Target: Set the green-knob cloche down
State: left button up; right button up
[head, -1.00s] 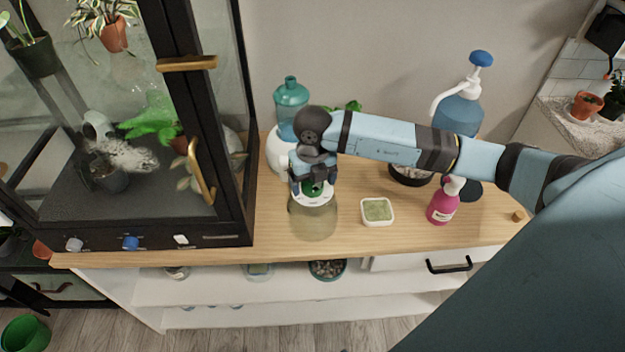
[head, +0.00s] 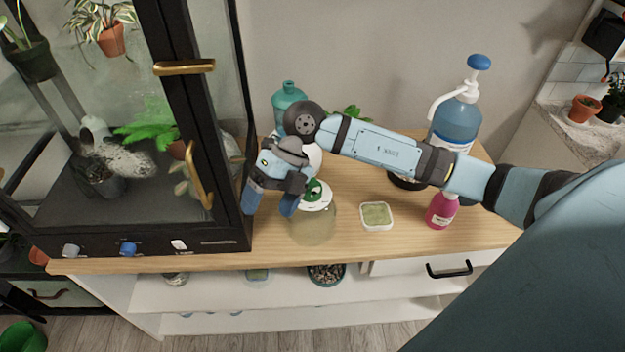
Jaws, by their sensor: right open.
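The green-knob cloche (head: 314,224) stands upright on the wooden counter (head: 345,245) near its front edge. It is a clear dome with a white top and a green knob. My right gripper (head: 268,208) is open and empty, to the left of the cloche, with its right finger close beside the white top. I cannot tell whether that finger touches the cloche. What, if anything, is under the dome is not clear. My left gripper is not in view.
A black-framed glass cabinet (head: 228,240) stands close left of my right gripper. A small square dish of green stuff (head: 377,216), a pink bottle (head: 440,212) and a blue pump sprayer (head: 457,122) stand to the right. A teal bottle (head: 287,97) is behind.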

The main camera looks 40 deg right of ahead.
jog(key=s+a+r+m+t+y, duration=0.2)
jog(key=a+m+y, duration=0.1)
jog(key=a+y, duration=0.25)
jog(key=s+a+r+m+t+y, duration=0.1)
jog(key=a+m+t+y, duration=0.1)
jog(key=a+m+y, duration=0.3)
jog(key=w+d+f+m+t+h, duration=0.2)
jog(key=d+f+m+t+h, duration=0.55)
jog(key=m+t, duration=0.8)
jog(key=s+d+f+m+g+h, duration=0.1)
jog(key=s+f+m+g+h, duration=0.2)
jog(key=s+f, duration=0.3)
jog(key=s+d+f+m+g+h, duration=0.2)
jog(key=s+f+m, duration=0.4)
jog(key=f, duration=0.6)
jog(key=g+h, duration=0.1)
jog(key=h, duration=0.1)
jog(key=shift+d+f+g+h, duration=0.3)
jog(key=shift+f+g, duration=0.05)
jog(key=shift+f, duration=0.05)
jog(key=shift+r, duration=0.1)
